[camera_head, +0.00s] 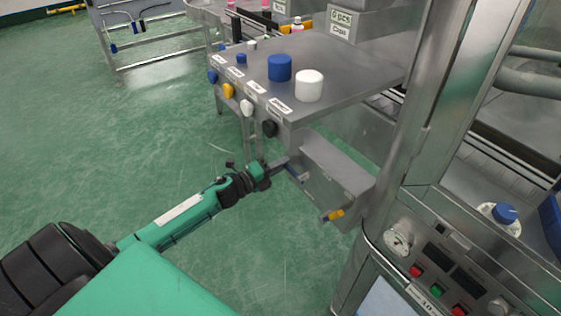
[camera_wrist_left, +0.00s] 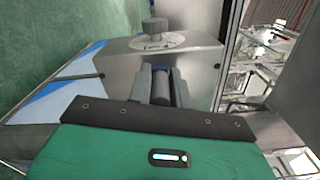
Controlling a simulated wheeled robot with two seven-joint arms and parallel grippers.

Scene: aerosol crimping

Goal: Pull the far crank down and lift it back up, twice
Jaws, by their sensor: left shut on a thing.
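My left gripper (camera_head: 283,164) reaches in from the left at the side of a grey metal box (camera_head: 325,175). The near crank with a yellow handle (camera_head: 334,215) sticks out lower on the same box, apart from the gripper. My right gripper is not in view.
A grey shelf (camera_head: 345,60) with a blue cap (camera_head: 280,68) and a white cap (camera_head: 309,86) overhangs the box. Several coloured knobs line its front edge. A control panel (camera_head: 440,270) and metal post stand at right.

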